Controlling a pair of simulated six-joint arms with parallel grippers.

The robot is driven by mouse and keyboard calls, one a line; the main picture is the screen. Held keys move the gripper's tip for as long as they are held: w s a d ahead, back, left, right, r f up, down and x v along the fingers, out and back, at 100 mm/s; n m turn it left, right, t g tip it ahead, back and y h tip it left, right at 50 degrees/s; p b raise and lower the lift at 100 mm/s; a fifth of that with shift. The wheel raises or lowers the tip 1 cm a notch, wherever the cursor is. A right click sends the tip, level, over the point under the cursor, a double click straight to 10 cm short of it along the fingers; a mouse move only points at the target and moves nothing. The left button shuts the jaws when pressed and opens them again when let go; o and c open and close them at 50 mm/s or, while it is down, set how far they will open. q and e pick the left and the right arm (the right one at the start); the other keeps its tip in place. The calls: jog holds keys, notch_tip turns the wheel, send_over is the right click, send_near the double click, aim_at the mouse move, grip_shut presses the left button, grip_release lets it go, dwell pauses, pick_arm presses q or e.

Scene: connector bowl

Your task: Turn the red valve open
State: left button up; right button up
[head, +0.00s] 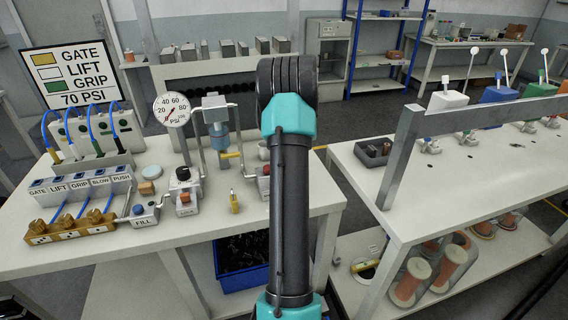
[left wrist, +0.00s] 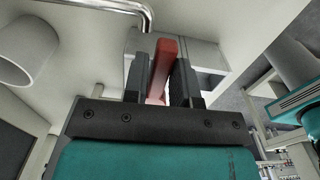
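The red valve handle (left wrist: 164,58) stands upright between the fingers of my left gripper (left wrist: 160,80) in the left wrist view. The handle fills the narrow gap, and both fingers lie along its sides. A pale grey block (left wrist: 203,55) is behind it, and a bent metal pipe (left wrist: 120,6) passes above. In the head view, my arm crosses the middle and hides the left gripper. A grey box with a small red part (head: 264,170) peeks out at the arm's left edge; I cannot tell whether it is the valve. My right gripper is in neither view.
A grey upright frame (head: 400,160) stands on the right bench (head: 470,190). A gap separates the benches.

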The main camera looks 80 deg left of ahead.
pick_arm(q)
jog(key=o, duration=0.3)
jog(key=shift+o, duration=0.2)
jog(key=shift+r, duration=0.1)
notch_tip(320, 180, up, 17)
dwell(0.5)
dwell(0.3)
